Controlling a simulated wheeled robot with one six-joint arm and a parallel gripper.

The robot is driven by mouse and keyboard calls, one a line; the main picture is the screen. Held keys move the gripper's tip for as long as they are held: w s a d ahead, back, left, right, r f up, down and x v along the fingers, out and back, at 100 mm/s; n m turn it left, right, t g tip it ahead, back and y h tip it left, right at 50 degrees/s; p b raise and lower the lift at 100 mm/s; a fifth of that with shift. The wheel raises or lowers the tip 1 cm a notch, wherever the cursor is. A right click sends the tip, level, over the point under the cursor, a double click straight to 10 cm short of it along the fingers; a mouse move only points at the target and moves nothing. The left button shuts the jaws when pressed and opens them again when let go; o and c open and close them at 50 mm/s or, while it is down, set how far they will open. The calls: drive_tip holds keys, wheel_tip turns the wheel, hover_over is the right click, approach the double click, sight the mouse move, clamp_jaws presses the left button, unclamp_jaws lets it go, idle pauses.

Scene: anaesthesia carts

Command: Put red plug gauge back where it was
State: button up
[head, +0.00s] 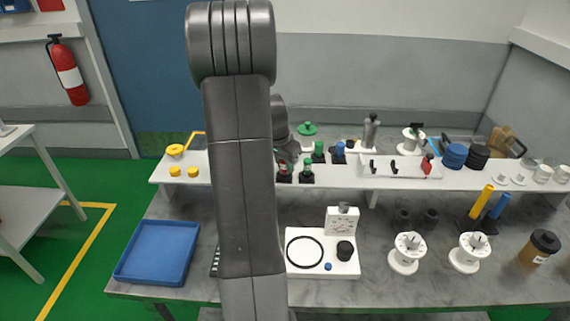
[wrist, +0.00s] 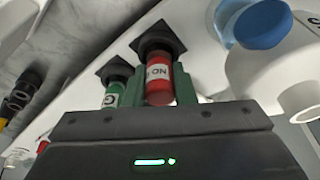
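The red plug gauge (wrist: 159,80), with a white label, is upright at a black square stand (wrist: 158,40) on the white shelf. I cannot tell whether it is fully seated. In the head view the red plug gauge (head: 283,167) shows only partly behind my arm. My gripper (wrist: 160,92) has its dark green fingers close on both sides of the gauge and appears shut on it. A green gauge (wrist: 114,92) stands in a similar black stand beside it, also visible in the head view (head: 307,168).
More green and blue pieces on black stands (head: 339,152) are close behind. A white hook rack (head: 400,167) stands right on the shelf. Below are a blue tray (head: 158,252), a white board with a dial (head: 322,262) and white spools (head: 407,253). My arm hides the middle.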

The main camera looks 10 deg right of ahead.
drive_tip(key=o, duration=0.4)
drive_tip(key=shift+r, duration=0.1)
drive_tip(key=b+v, duration=0.1)
drive_tip(key=v, duration=1.1)
